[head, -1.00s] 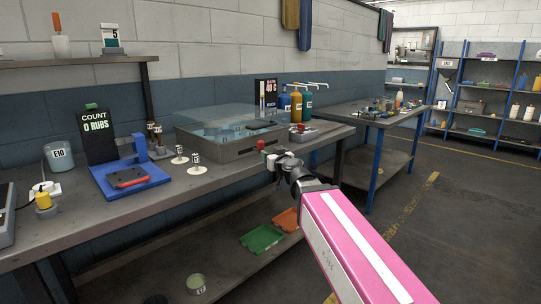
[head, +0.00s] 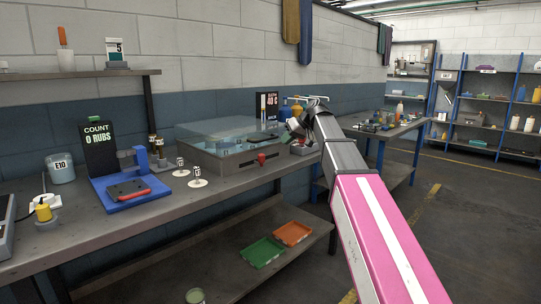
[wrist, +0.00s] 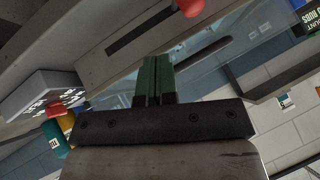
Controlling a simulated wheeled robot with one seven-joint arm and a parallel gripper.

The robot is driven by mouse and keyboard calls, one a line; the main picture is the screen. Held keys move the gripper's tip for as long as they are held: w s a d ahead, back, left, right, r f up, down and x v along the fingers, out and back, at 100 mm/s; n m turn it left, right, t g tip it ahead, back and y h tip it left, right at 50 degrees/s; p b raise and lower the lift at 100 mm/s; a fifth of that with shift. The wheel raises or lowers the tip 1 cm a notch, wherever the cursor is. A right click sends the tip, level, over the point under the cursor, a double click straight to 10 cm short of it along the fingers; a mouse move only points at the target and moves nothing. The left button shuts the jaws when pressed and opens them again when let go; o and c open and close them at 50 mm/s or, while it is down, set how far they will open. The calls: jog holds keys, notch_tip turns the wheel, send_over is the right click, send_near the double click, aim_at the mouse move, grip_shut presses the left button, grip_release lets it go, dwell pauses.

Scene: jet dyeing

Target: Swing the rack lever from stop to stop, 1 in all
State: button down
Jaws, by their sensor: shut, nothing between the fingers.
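The lever's red knob (head: 261,158) stands at the slotted front face of the grey bath (head: 214,168), which has a clear cover. The knob also shows at the top edge of the wrist view (wrist: 190,7), near the dark slot (wrist: 140,29). I cannot tell whether the lever is at a stop. My gripper (head: 294,127) is raised near the bath's right end, apart from the knob. Its dark green fingers (wrist: 154,78) are shut with nothing between them. My arm hides part of the bench's right end.
Two white labelled pieces (head: 197,180) and a blue rubbing tester (head: 130,192) stand left. Green (head: 262,252) and orange (head: 292,233) trays lie on the lower shelf.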

jog(key=shift+m+g+h, duration=0.4)
jog(key=shift+g+h, duration=0.1)
jog(key=shift+g, duration=0.1)
jog(key=x, duration=0.4)
jog(key=d+x, duration=0.1)
jog(key=x, duration=0.1)
jog(key=shift+w+f, duration=0.35)
jog(key=shift+f, duration=0.1)
jog(key=a, duration=0.1)
jog(key=s+a, duration=0.1)
jog(key=a, duration=0.1)
jog(key=shift+s+f, duration=0.2)
jog(key=shift+f, duration=0.1)
jog(key=shift+s+a, duration=0.25)
jog(key=shift+a, duration=0.3)
jog(key=shift+s, duration=0.1)
